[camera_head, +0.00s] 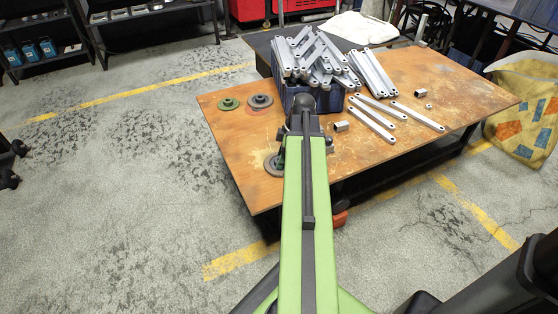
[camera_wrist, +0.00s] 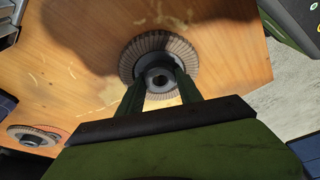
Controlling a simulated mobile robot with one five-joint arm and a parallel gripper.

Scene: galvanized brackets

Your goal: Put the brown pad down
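The brown pad (camera_wrist: 150,45) is a round disc with a ribbed grey-brown rim and a dark hub, at the upper middle of the wrist view. My gripper (camera_wrist: 160,84) has one finger on each side of the hub and looks shut on it. In the head view the pad (camera_head: 270,168) shows beside my arm, over the left front part of the wooden tabletop (camera_head: 235,145); my arm hides its right part. I cannot tell whether it touches the tabletop.
A green disc (camera_head: 229,103) and a grey disc (camera_head: 260,101) lie at the table's back left. A blue crate (camera_head: 330,100) heaped with metal brackets (camera_head: 318,58) stands behind my arm. Loose brackets (camera_head: 372,123) lie to the right. The tabletop's left front is mostly clear.

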